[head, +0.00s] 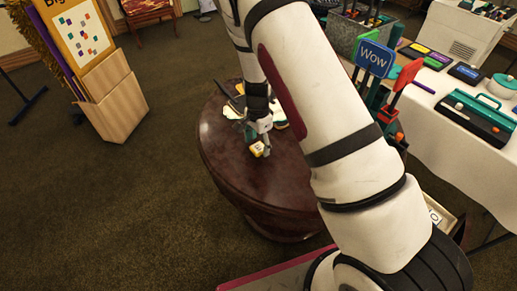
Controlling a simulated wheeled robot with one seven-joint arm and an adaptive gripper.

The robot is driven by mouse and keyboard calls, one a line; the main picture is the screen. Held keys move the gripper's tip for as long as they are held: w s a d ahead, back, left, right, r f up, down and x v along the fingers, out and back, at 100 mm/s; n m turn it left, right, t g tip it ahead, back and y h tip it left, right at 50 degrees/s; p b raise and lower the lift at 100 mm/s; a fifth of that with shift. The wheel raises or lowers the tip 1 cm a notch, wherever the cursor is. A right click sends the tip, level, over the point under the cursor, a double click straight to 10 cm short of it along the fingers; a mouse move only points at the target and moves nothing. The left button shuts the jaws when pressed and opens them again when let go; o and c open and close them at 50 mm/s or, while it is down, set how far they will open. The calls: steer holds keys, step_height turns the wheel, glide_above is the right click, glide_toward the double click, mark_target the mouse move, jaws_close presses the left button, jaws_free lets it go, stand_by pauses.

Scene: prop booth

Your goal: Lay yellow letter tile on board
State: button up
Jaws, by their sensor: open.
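The yellow letter tile (257,149) lies on the round dark wooden table (225,165), near its middle. Its letter is too small to read. My gripper (260,141) points down right at the tile, with its fingers open. I cannot tell whether the fingers touch the tile. My white arm crosses the middle of the head view and hides the right part of the table. I cannot make out for certain which thing is the board.
Cream and dark green pieces (238,108) lie on the table behind my gripper. A white-clothed table (450,125) with a "Wow" sign (375,57) and boxes stands at right. A wooden stand (113,95) is at left. Carpet between is clear.

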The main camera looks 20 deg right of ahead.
steer(key=shift+f, duration=0.55)
steer(key=c, duration=1.1)
